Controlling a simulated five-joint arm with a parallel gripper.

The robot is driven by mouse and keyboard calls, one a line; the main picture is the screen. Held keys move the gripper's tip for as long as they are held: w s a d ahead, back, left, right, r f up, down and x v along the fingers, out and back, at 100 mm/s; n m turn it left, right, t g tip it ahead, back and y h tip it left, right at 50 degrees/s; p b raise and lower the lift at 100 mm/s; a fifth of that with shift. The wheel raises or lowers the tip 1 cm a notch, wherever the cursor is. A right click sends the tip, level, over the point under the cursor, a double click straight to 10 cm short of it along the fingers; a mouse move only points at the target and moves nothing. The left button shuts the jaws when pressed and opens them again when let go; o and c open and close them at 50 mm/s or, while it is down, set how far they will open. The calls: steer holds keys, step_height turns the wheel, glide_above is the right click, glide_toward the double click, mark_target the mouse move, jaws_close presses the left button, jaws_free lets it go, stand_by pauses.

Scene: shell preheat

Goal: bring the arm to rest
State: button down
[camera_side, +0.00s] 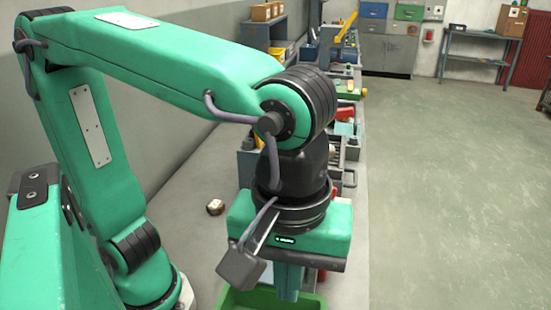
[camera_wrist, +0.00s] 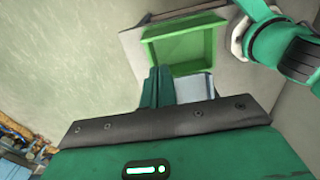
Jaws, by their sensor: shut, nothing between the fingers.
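My gripper (camera_side: 287,282) hangs pointing down at the end of my green arm, at the lower middle of the side view. Its green fingers are together with nothing between them. In the wrist view the fingers (camera_wrist: 158,72) show against the near part of a green open-topped bin (camera_wrist: 150,52). The bin's rim (camera_side: 238,301) also shows at the bottom of the side view, partly cut off by the frame and hidden behind my gripper. I see nothing in the visible part of the bin.
A grey workbench (camera_side: 200,235) runs away along the wall. A small brown, pale-topped object (camera_side: 216,207) lies on it, left of my gripper. Trays and tools (camera_side: 345,130) clutter the bench farther back. Open floor (camera_side: 440,200) lies to the right.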

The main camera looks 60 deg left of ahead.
steer(key=w+a+m+t+h, duration=0.1)
steer(key=w+a+m, duration=0.1)
steer(key=w+a, duration=0.3)
steer(key=w+a+m+t, duration=0.1)
steer(key=w+a+m, duration=0.1)
steer(key=a, duration=0.5)
steer(key=a+f+m+t, duration=0.1)
steer(key=a+f+m, duration=0.1)
steer(key=a, duration=0.5)
steer(key=a+f+m+t+y, duration=0.1)
steer(key=a+f+m+t, duration=0.1)
steer(key=a, duration=0.6)
steer(key=shift+w+f+m+t, duration=0.15)
steer(key=shift+f+m+t, duration=0.15)
steer(key=shift+f+m, duration=0.15)
